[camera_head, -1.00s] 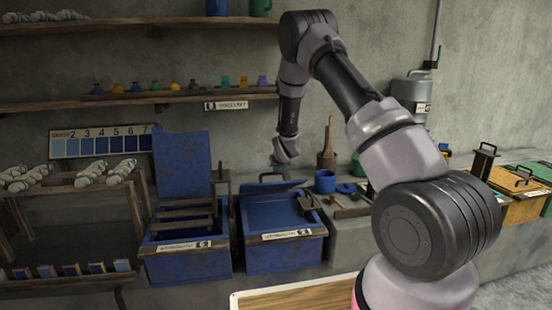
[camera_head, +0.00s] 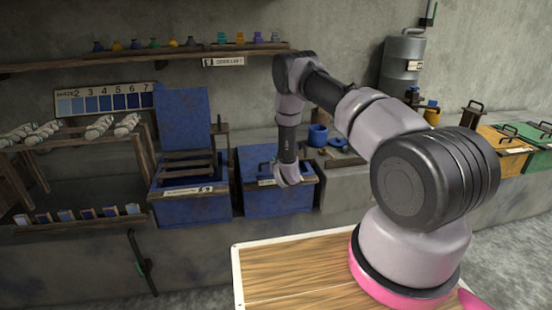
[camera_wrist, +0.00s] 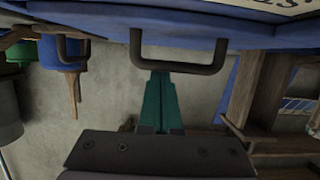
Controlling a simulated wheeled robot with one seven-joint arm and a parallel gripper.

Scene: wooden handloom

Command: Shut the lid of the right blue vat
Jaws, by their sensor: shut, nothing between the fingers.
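The right blue vat (camera_head: 275,202) stands in the middle of the head view, with a label strip on its front. In the wrist view the lid (camera_wrist: 110,20) spans the top, with a dark bar handle (camera_wrist: 180,67). My gripper (camera_wrist: 161,76) is shut and empty, its green fingers by the handle; contact is unclear. In the head view its fingertips are hidden behind my wrist.
The left blue vat (camera_head: 190,209) stands beside it with its lid (camera_head: 183,128) upright. A blue pot (camera_head: 318,135) stands on the ledge to the right. Shelves with small jars are above. A wooden rack (camera_head: 70,150) with yarn skeins is at left.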

